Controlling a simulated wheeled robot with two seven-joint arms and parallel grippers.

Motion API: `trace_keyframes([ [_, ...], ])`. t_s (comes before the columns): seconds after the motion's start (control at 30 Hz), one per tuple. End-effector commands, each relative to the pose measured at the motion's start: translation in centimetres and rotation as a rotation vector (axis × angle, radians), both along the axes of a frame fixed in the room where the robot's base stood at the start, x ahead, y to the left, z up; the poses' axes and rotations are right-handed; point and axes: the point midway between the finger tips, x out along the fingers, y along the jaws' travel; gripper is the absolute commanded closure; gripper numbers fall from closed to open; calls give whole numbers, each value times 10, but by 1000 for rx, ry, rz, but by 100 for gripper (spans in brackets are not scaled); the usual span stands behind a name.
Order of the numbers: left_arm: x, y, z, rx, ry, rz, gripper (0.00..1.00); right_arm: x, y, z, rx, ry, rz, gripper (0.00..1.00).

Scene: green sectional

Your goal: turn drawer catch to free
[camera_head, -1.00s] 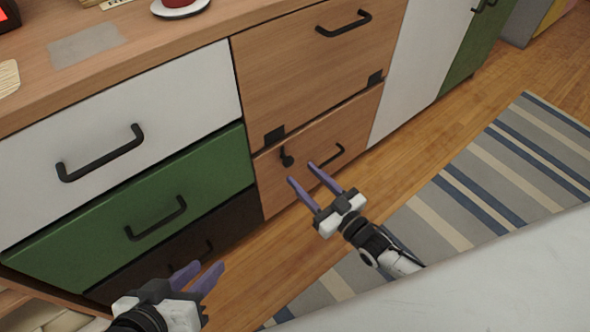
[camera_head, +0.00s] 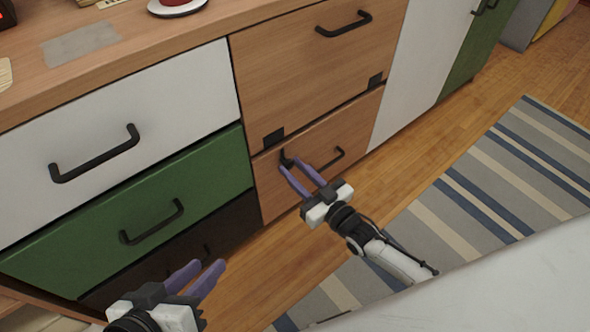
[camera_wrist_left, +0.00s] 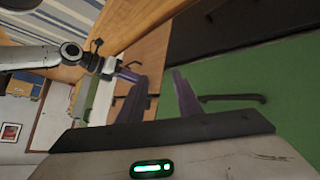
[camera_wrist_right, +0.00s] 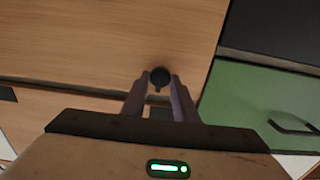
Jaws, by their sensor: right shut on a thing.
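The drawer catch (camera_head: 285,154) is a small black knob at the upper left of the lower wooden drawer front (camera_head: 352,124). My right gripper (camera_head: 290,164) has its purple fingertips on either side of the catch and is shut on it. In the right wrist view the catch (camera_wrist_right: 160,75) is a dark round knob with a small tail, between the fingertips. The fingers partly hide it in the head view. My left gripper (camera_head: 205,264) is open and empty, low in front of the dark brown drawer.
The lower wooden drawer has a black handle (camera_head: 332,158) right of the catch. White (camera_head: 180,90) and green drawers (camera_head: 90,232) with black handles are to the left. A striped rug (camera_head: 480,200) lies on the wooden floor. A pale surface fills the lower right.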

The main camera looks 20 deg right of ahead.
Motion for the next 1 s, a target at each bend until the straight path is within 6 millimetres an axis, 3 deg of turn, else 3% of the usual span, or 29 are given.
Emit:
trace_keyframes([
  [0.37,0,1,2,6,0,0,69,-1,1,0,-111,-40,0,96],
  [1.0,-2,4,-8,31,25,-1,69,-1,2,-1,-655,-239,-1,96],
])
